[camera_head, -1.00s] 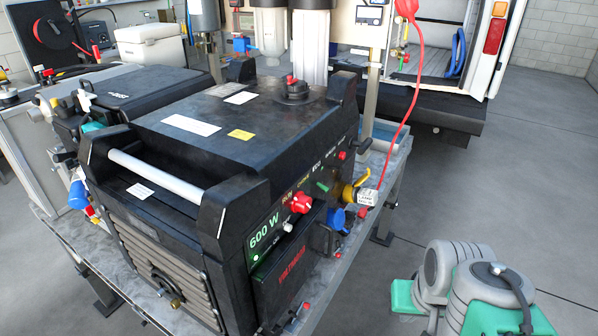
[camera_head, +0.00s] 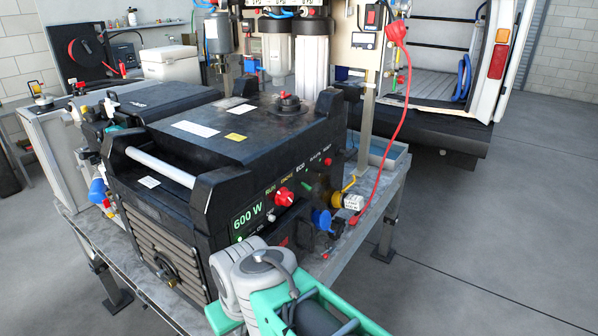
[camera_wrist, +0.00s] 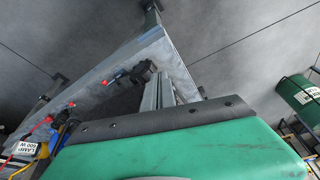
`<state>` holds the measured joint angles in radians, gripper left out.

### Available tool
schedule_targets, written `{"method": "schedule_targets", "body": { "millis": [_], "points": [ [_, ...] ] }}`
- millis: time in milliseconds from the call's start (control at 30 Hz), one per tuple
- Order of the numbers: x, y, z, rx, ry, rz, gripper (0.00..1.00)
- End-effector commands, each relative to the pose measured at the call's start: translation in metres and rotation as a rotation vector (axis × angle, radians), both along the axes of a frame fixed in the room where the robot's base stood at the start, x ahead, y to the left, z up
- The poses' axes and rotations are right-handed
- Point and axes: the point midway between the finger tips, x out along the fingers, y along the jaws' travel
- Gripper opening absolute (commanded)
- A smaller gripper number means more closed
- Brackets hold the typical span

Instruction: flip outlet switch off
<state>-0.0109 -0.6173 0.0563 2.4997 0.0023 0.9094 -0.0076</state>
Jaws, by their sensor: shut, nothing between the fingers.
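A red rocker switch (camera_head: 372,14) sits on the upright panel, just above a red plug (camera_head: 397,31) with a hanging red cord. The black generator (camera_head: 205,150) stands on the table with a lit "600 W" display. Its front has a red knob (camera_head: 284,196), a small red-tipped control (camera_head: 327,162), and a yellow plug tagged in white (camera_head: 352,202). I cannot tell for sure which control is the outlet switch. My gripper (camera_wrist: 163,90) shows little beyond its green housing in the wrist view and looks shut and empty, apart from the generator. My arm hides the generator's lower front in the head view.
The metal table (camera_head: 385,215) carries the generator and hoses. A white-tagged plug (camera_wrist: 25,148) shows at the wrist view's lower left, and a green drum (camera_wrist: 300,95) at its right. A van (camera_head: 450,80) stands behind. The floor at right is clear.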

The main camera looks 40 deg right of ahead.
Motion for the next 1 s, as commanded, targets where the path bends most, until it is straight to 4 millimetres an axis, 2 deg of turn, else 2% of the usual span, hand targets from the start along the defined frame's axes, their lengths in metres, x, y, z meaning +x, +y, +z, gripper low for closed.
{"method": "schedule_targets", "body": {
  "millis": [267,367,467,600,767,867,967,1000],
  "points": [
    [0.000,-0.003,-0.001,0.000,0.001,-0.009,0.00],
    [-0.001,-0.023,-0.005,0.001,0.015,-0.082,0.00],
    [-0.009,-0.069,-0.016,0.006,0.048,-0.245,0.00],
    [-0.033,-0.156,-0.032,0.043,0.106,-0.547,0.00],
    [-0.056,-0.244,-0.035,0.114,0.089,-0.770,0.00],
    [-0.060,-0.296,-0.025,0.143,0.017,-0.800,0.00],
    [-0.054,-0.350,0.000,0.135,-0.115,-0.717,0.00],
    [-0.046,-0.369,0.017,0.113,-0.183,-0.638,0.00]
  ]
}}
